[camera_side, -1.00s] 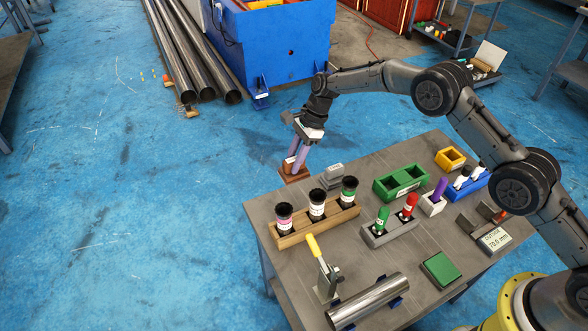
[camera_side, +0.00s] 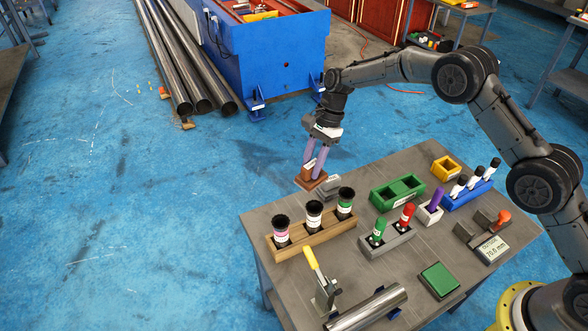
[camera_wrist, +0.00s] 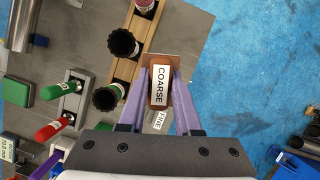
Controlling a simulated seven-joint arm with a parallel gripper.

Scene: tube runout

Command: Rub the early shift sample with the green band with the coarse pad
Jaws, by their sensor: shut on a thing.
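My gripper (camera_side: 314,153) is shut on the brown coarse pad (camera_side: 310,180), whose label reads COARSE in the wrist view (camera_wrist: 173,62). The pad is held at the table's far left edge, apart from the samples. The green-band sample (camera_side: 345,204) stands upright at the right end of the wooden rack (camera_side: 290,253), with a black top. It also shows in the wrist view (camera_wrist: 107,98). Beside it stand a white-band sample (camera_side: 314,216) and a pink-band sample (camera_side: 282,232). I cannot read a shift marking on any sample.
A grey block (camera_side: 328,188), labelled FINE in the wrist view, lies behind the rack near the pad. A yellow-handled clamp (camera_side: 312,262) and a steel tube (camera_side: 368,309) are in front.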

